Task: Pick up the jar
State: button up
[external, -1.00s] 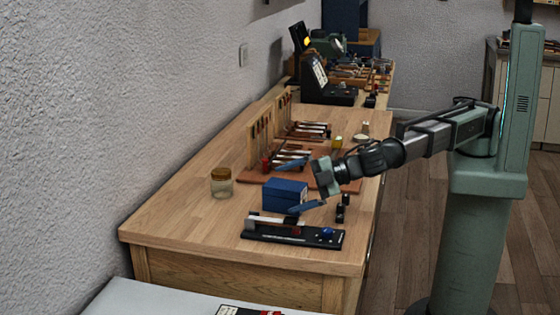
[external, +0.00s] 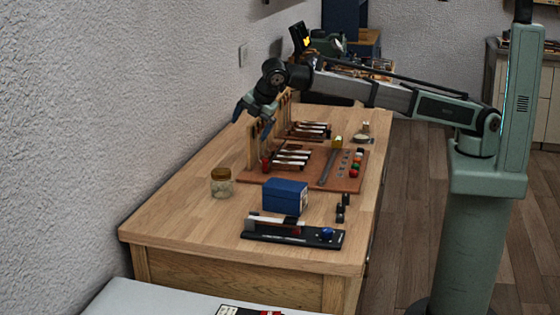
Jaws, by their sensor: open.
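The jar (external: 222,184) is a small clear glass jar with a brownish-gold lid. It stands upright on the left part of the wooden workbench, left of the blue box. My gripper (external: 252,123) is open and empty, with its blue fingers pointing downward. In the picture it is above and a little right of the jar, clearly apart from it, near the upright wooden tool rack. The jar is in full view.
The blue box (external: 285,196) sits right of the jar. A black stand (external: 292,232) lies in front of it. A brown mat (external: 345,181) with tools and the wooden rack (external: 254,146) lie behind. The bench (external: 180,215) is clear around the jar's front and left.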

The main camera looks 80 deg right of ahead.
aim_at(220, 171)
jog(key=w+a+g+y, duration=0.1)
jog(key=w+a+g, duration=0.15)
jog(key=a, duration=0.45)
jog(key=w+a+g+y, duration=0.2)
jog(key=a+g, duration=0.1)
jog(key=a, duration=0.4)
jog(key=shift+m, duration=0.3)
notch_tip(220, 171, down, 7)
jog(key=shift+r, duration=0.1)
jog(key=shift+w+a+f, duration=0.1)
jog(key=shift+w+f, duration=0.05)
jog(key=shift+f, duration=2.9)
jog(key=shift+c, duration=0.2)
jog(key=c, duration=1.1)
